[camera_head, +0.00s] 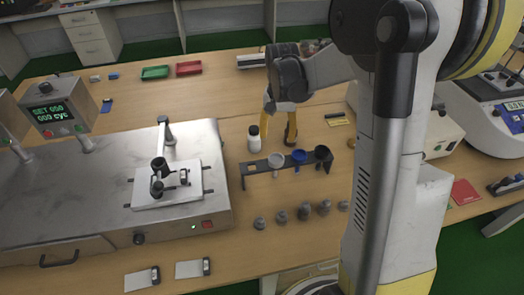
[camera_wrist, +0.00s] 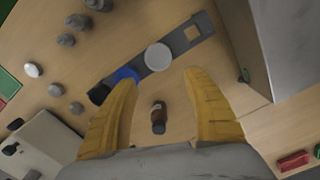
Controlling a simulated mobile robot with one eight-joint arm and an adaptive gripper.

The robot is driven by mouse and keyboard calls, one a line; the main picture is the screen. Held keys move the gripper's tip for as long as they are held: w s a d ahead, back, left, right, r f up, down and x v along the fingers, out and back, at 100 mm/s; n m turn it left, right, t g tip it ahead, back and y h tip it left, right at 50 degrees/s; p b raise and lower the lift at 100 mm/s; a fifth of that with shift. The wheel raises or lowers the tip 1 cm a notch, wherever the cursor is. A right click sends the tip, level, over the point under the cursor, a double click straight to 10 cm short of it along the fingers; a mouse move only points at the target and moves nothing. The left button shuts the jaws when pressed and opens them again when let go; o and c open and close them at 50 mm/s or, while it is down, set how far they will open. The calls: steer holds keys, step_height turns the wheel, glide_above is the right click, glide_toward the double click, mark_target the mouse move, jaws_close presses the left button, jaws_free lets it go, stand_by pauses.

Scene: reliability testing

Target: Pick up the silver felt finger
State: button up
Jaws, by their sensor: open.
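The silver felt finger has a round pale grey-white top (camera_head: 276,160). It stands at the left of a dark rack (camera_head: 252,170), beside a blue one (camera_head: 299,156) and a black one (camera_head: 321,152). In the wrist view the silver felt finger (camera_wrist: 158,57) is the pale disc between the blue one and an empty square slot. My gripper (camera_head: 278,128) is open and empty, behind and above the rack in the head view. In the wrist view its yellow fingers (camera_wrist: 161,78) point toward the rack, with the pale disc just beyond the tips.
A white bottle with a black cap (camera_head: 254,140) stands left of my gripper. A brown bottle (camera_wrist: 158,118) shows between my fingers in the wrist view. Several small grey pieces (camera_head: 281,216) stand in front of the rack. A metal test machine (camera_head: 90,190) is at left.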

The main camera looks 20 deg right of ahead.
steer(key=b, duration=0.2)
glide_above(276, 160)
step_height(276, 160, down, 4)
steer(key=shift+w+d+f, duration=0.1)
steer(key=shift+d+f, duration=0.05)
steer(key=shift+f, duration=0.05)
step_height(276, 160, down, 6)
steer(key=b, duration=0.2)
steer(key=shift+r+b, duration=0.15)
steer(key=shift+b, duration=0.25)
steer(key=shift+r, duration=0.1)
steer(key=c, duration=1)
